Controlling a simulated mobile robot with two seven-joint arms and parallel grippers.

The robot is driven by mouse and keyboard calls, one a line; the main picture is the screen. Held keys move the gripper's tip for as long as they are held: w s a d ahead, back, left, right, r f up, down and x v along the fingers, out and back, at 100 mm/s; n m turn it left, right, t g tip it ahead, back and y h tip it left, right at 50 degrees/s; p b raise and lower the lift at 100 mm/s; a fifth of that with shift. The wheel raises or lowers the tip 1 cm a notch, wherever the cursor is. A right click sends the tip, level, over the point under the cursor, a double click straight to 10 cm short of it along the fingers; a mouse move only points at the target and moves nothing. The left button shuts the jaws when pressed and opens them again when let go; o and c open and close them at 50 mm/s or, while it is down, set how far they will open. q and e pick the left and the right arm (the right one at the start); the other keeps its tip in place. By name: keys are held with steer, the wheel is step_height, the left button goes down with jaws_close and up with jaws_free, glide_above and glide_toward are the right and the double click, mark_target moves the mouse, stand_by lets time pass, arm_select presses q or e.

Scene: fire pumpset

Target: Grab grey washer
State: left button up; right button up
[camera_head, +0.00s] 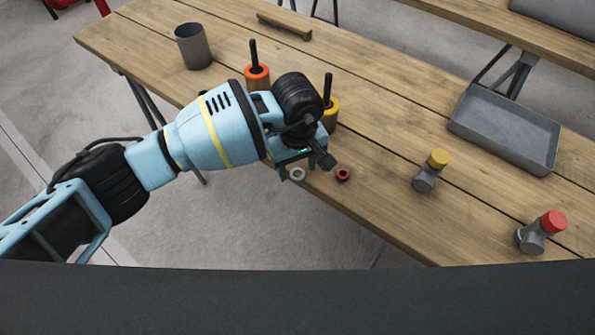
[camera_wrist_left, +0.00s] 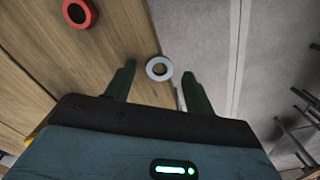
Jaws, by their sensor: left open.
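The grey washer (camera_head: 297,174) is a small flat ring on the wooden table near its front edge. In the left wrist view the washer (camera_wrist_left: 159,68) lies just ahead of my left gripper, across the gap between its fingertips. My left gripper (camera_wrist_left: 158,72) is open, with its dark green fingers apart and nothing held. In the head view the left gripper (camera_head: 301,170) hangs beside the washer, its fingers partly hidden by the wrist. My right gripper is not in view.
A red ring (camera_head: 343,174) lies right of the washer; it also shows in the wrist view (camera_wrist_left: 79,13). Orange (camera_head: 257,76) and yellow (camera_head: 331,112) posts stand behind the gripper.

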arm_select(q)
steer(key=shift+f, duration=0.25)
stand_by(0.3)
steer(key=c, duration=1)
steer(key=shift+c, duration=0.2)
steer(key=shift+r, duration=0.45)
step_height(320, 180, up, 3)
steer(key=shift+f, duration=0.1)
steer(key=s+a+r+b, duration=0.1)
steer(key=s+a, duration=0.9)
steer(key=a, duration=0.2)
steer(key=shift+s+r, duration=0.3)
steer(key=shift+s, duration=0.05)
